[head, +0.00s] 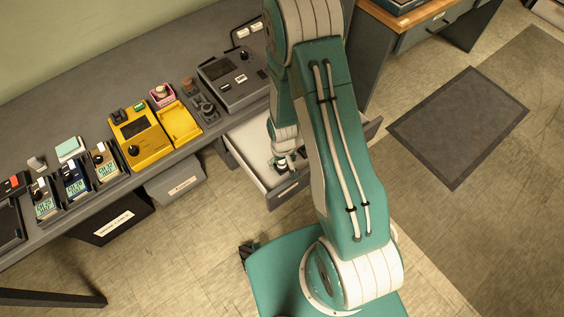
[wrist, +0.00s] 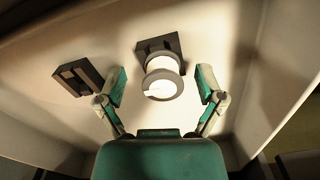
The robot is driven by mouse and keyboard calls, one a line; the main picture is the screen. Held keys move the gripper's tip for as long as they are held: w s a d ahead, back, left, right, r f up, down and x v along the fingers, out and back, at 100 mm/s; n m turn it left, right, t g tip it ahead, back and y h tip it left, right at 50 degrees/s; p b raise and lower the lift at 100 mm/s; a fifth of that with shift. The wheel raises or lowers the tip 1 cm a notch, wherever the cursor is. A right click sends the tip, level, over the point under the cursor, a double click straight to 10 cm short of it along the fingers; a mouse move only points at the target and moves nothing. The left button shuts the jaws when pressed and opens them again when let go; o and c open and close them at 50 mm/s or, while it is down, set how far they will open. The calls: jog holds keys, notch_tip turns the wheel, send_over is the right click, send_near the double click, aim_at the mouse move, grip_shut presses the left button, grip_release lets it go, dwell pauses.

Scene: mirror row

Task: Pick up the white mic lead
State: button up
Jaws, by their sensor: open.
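A white round, spool-like thing with grey rims (wrist: 161,66) is in the wrist view, against a dark block in a pale drawer. I take it for the white mic lead, but no loose cable shows. My gripper (wrist: 162,88) is open, with one green finger to the left and one to the right of this thing. I see no finger touching it. In the head view my gripper (head: 285,163) is down in the open drawer (head: 246,148), and my arm hides part of the drawer.
A dark flat holder (wrist: 78,77) lies left of the fingers in the drawer. Drawer walls rise on both sides. The desk above holds a yellow tester (head: 139,137), a grey console (head: 235,80) and several meters. A grey bin (head: 176,182) hangs under the desk edge.

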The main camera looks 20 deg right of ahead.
jog(key=shift+a, duration=0.2)
jog(key=c, duration=1.1)
jog(key=shift+d, duration=0.1)
